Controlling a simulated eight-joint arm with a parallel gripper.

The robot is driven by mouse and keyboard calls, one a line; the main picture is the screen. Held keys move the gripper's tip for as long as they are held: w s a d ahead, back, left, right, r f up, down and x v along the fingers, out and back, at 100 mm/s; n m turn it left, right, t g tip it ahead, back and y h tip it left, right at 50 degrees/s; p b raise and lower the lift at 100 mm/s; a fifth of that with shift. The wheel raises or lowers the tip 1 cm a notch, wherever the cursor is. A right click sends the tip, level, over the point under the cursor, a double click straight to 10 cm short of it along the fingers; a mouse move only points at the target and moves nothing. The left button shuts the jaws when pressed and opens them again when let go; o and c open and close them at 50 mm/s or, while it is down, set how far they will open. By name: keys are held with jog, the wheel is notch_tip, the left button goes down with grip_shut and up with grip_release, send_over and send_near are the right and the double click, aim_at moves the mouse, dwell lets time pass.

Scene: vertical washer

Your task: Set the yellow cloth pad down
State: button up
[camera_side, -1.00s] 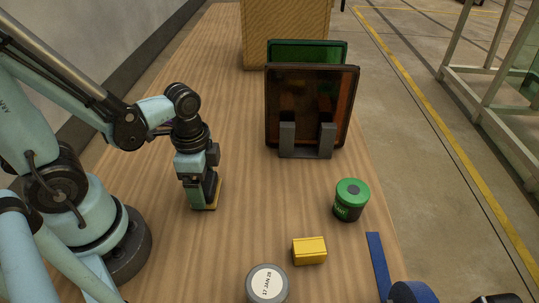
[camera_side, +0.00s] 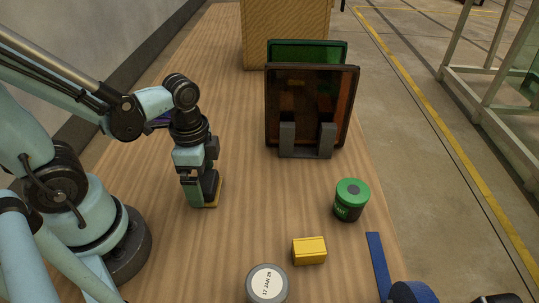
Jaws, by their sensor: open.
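The yellow cloth pad (camera_side: 213,203) lies on the wooden table under my gripper, and only a thin yellow edge of it shows. My gripper (camera_side: 200,195) points down right over the pad, with its jaws apart. One finger is pale green and the other is dark. The fingers hide most of the pad, and I cannot tell whether they still touch it.
A yellow block (camera_side: 309,251), a green-lidded can (camera_side: 350,199) and a round grey-lidded container (camera_side: 267,284) stand to the right and in front. A dark rack with panels (camera_side: 310,105) stands behind. The table left of the rack is clear.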

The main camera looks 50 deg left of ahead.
aim_at(202, 182)
jog(key=shift+r, duration=5.05)
jog(key=w+r+n+t, duration=0.1)
jog(key=w+n+t, duration=0.6)
jog(key=n, duration=0.2)
jog(key=shift+w+a, duration=0.35)
